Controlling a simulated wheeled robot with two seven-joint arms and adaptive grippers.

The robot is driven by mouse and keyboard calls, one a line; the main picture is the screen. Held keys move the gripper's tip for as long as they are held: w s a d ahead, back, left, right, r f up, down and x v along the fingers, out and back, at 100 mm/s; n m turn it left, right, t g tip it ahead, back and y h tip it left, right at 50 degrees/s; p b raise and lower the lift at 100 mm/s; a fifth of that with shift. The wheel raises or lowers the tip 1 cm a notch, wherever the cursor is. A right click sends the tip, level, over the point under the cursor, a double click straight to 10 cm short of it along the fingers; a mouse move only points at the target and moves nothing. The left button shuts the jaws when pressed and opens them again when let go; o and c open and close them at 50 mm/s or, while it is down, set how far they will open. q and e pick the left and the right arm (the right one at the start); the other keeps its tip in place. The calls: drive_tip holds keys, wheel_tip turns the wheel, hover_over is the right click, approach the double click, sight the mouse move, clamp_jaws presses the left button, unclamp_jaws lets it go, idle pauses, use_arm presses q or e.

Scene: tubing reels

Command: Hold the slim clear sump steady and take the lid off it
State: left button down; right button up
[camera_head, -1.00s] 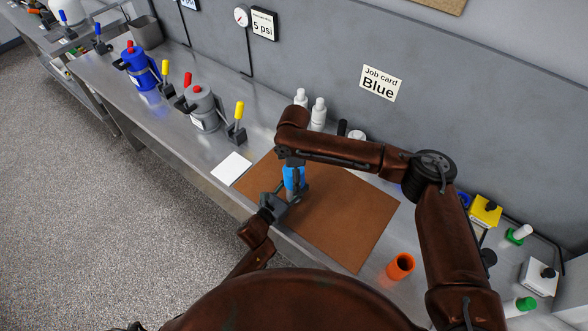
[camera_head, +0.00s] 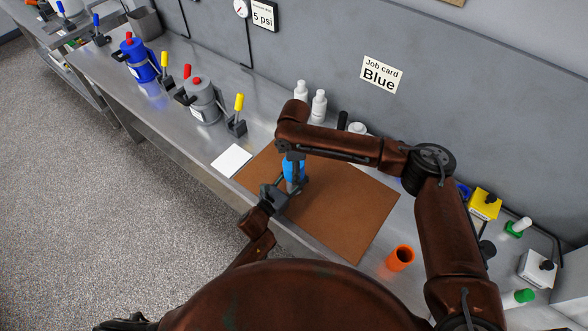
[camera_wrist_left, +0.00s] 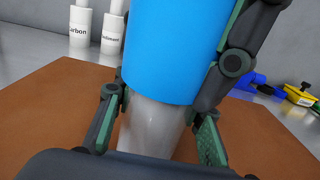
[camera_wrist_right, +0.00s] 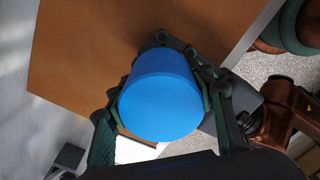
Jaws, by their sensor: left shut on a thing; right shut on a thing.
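The slim clear sump (camera_wrist_left: 155,130) stands upright over the brown mat, below a bright blue lid (camera_wrist_left: 175,50) that sits on its top. In the head view the lid (camera_head: 293,170) shows between my two grippers. My left gripper (camera_head: 290,188) is shut on the sump's clear body from the near side, just under the lid, with a finger on each side in the left wrist view. My right gripper (camera_wrist_right: 162,108) reaches down from above and is shut around the lid's sides. Its flat blue top (camera_wrist_right: 160,105) faces the right wrist camera. The sump's base is hidden.
The brown mat (camera_head: 335,220) is mostly clear. White bottles (camera_head: 318,106) stand behind it, and an orange cup (camera_head: 400,257) stands to the right. A white card (camera_head: 231,161), a grey housing (camera_head: 203,100) and a blue housing (camera_head: 140,60) are to the left. A job card (camera_head: 381,75) reads Blue.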

sight(289, 183)
use_arm(q)
drive_tip(key=shift+r, duration=0.1)
use_arm(e)
drive_tip(key=c, duration=0.5)
drive_tip(key=shift+d, duration=0.1)
drive_tip(key=shift+r, duration=0.15)
drive_tip(key=shift+r, duration=0.95)
drive_tip(key=shift+r, duration=2.05)
use_arm(q)
drive_tip(key=c, duration=1.2)
unclamp_jaws()
drive_tip(key=v, duration=1.2)
drive_tip(key=shift+w, duration=0.1)
